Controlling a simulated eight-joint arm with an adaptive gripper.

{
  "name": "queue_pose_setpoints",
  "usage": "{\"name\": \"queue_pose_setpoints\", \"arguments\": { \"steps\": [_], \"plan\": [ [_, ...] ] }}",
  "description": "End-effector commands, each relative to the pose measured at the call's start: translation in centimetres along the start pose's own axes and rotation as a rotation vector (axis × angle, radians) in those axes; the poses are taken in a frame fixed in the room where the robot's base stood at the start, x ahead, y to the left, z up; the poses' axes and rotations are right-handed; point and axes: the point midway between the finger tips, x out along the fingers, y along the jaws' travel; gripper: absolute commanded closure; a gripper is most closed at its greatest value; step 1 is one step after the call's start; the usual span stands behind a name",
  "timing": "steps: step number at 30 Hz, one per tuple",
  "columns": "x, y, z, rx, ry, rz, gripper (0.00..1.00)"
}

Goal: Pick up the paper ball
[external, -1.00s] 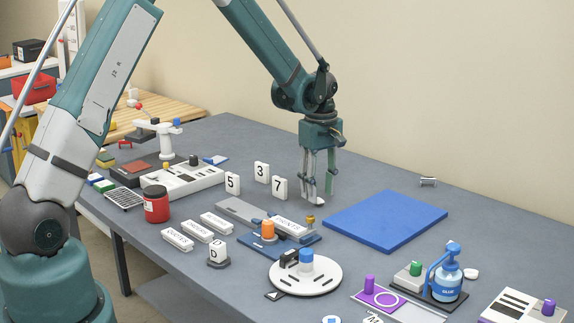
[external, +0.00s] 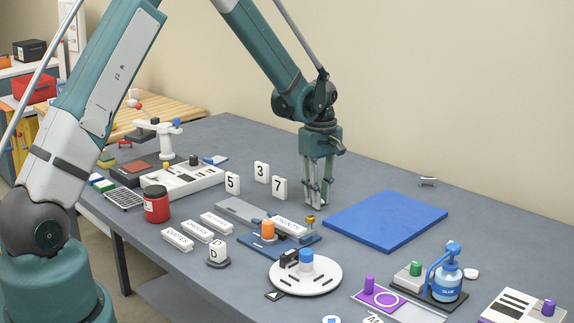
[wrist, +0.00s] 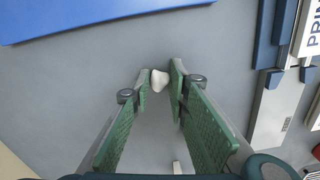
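The paper ball is a small white lump (wrist: 160,80) in the wrist view, between the tips of my two green-padded fingers. My gripper (wrist: 161,77) has its fingers drawn in on it, with a pad against each side as far as I can see. In the external view my gripper (external: 316,205) points down at the grey tabletop, left of the blue mat. The ball is mostly hidden by the fingers there. Its height above the table, if any, is hard to tell.
The blue mat (external: 385,221) lies right of my gripper. Number blocks (external: 279,188) stand to its left. A labelled slide fixture (external: 290,226) sits in front. A round white plate (external: 306,276) and a blue pump bottle (external: 447,283) are nearer the camera.

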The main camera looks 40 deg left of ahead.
Motion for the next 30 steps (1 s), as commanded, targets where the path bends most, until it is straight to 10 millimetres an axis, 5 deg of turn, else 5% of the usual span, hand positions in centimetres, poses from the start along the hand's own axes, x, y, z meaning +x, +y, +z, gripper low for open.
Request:
{"name": "queue_pose_setpoints", "arguments": {
  "steps": [17,30],
  "plan": [
    [-0.7,0.0,0.0,0.0,0.0,0.0,0.86],
    [-6.2,0.0,0.0,0.0,0.0,0.0,0.86]
  ]
}}
